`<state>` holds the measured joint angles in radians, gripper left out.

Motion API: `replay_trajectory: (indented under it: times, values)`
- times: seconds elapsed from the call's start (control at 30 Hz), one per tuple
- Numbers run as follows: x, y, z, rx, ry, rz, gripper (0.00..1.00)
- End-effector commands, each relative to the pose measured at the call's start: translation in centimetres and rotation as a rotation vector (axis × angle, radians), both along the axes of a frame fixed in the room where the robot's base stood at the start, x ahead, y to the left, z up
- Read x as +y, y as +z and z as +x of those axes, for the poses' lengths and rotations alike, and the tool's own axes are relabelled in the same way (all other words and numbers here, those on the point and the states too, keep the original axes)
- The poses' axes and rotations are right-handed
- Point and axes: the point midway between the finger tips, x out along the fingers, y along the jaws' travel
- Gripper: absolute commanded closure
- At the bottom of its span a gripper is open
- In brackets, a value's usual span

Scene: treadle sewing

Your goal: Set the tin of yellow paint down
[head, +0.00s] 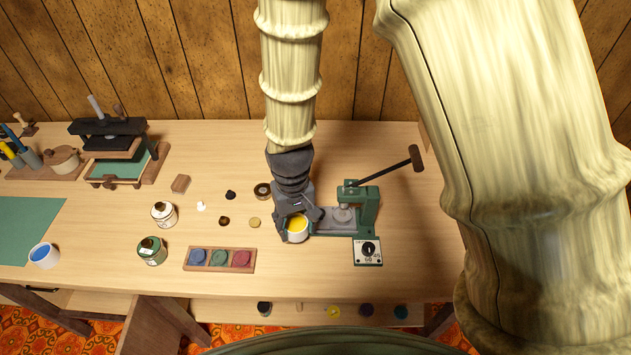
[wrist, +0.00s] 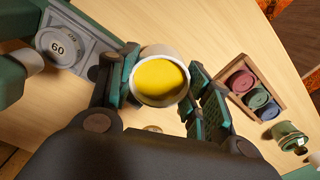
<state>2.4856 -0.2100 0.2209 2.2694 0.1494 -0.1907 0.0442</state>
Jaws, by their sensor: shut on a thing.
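The tin of yellow paint (head: 297,229) is a small white, open-topped tin with yellow inside. It is upright at the table's middle, just left of the green press. My gripper (head: 296,222) is shut on it from above. In the wrist view the tin (wrist: 161,80) sits between the two finger pads of my gripper (wrist: 165,95), its yellow surface facing the camera. I cannot tell whether the tin's base touches the table.
A green lever press (head: 368,210) with a dial box (head: 368,251) stands close to the right. Small discs lie behind. Bare tabletop (head: 310,275) is in front.

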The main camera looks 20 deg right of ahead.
Motion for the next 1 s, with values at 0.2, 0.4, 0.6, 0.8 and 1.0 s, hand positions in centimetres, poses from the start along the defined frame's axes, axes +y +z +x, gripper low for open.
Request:
replay_trajectory:
  times: [0.2, 0.4, 0.6, 0.8, 1.0]
  values:
    - [-1.4, 0.0, 3.0, -0.001, 0.001, 0.001, 0.82]
    - [-3.3, -0.5, 6.7, -0.001, 0.000, 0.001, 0.82]
    - [-5.3, -0.9, 10.2, 0.000, -0.001, 0.000, 0.82]
    - [-6.8, -1.2, 13.1, -0.001, 0.000, 0.000, 0.82]
    - [-7.2, -1.5, 13.9, 0.001, 0.001, 0.000, 0.82]
